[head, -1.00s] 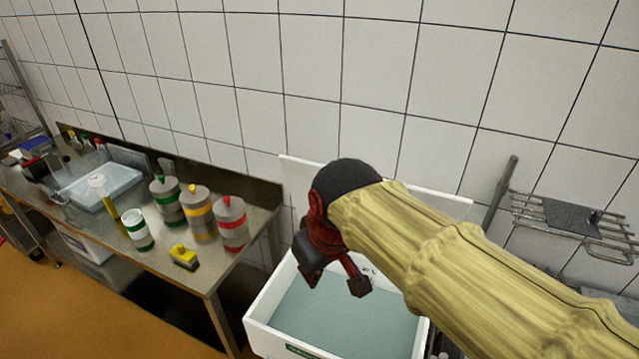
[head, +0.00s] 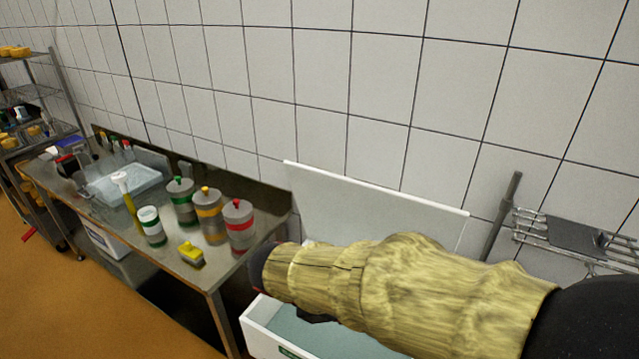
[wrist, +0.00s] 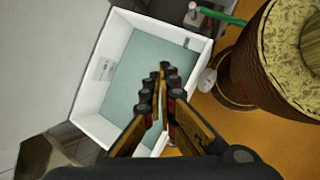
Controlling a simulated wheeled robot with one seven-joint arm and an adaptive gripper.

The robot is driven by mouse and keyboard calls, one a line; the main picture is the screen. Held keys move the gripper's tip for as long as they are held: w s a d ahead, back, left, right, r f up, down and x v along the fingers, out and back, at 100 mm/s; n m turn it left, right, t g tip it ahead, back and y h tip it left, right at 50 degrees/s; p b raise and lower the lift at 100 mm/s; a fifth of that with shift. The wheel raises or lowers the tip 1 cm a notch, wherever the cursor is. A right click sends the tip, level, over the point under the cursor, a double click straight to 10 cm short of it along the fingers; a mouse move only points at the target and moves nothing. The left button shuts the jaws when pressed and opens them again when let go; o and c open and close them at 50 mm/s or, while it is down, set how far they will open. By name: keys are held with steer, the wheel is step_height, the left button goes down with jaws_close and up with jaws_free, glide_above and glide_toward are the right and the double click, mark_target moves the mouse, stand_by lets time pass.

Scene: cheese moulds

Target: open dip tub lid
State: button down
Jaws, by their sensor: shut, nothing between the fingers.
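The dip tub (head: 259,322) is a white box with blue-green liquid inside, at the bottom middle of the head view. Its white lid (head: 345,200) stands raised at the back edge, close to the tiled wall, so the tub is open. The wrist view shows the tub (wrist: 92,93) from above with its liquid uncovered. My gripper (wrist: 162,90) is shut and empty, seen over the tub's opening. In the head view my sleeved arm covers much of the tub and hides the gripper's fingers.
A steel bench (head: 215,275) stands left of the tub, with several banded canisters (head: 240,228) and a yellow block (head: 191,254). A wall rack (head: 570,240) is at the right. A large brown cylinder (wrist: 265,60) shows beside the tub in the wrist view.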

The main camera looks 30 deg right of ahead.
steer(key=w+d+n+h, duration=0.4)
steer(key=w+n, duration=0.1)
steer(key=n, duration=0.1)
steer(key=n+t+h+p, duration=0.1)
steer(key=n+t+h, duration=0.85)
steer(key=n, duration=1.55)
glide_toward(324, 174)
steer(key=shift+t+y, duration=0.95)
steer(key=b+x, duration=0.1)
steer(key=x, duration=0.2)
steer(key=s+b+x, duration=0.1)
steer(key=x, duration=0.2)
steer(key=shift+w+d+r, duration=0.2)
steer(key=shift+d+r, duration=0.1)
steer(key=shift+d, duration=0.25)
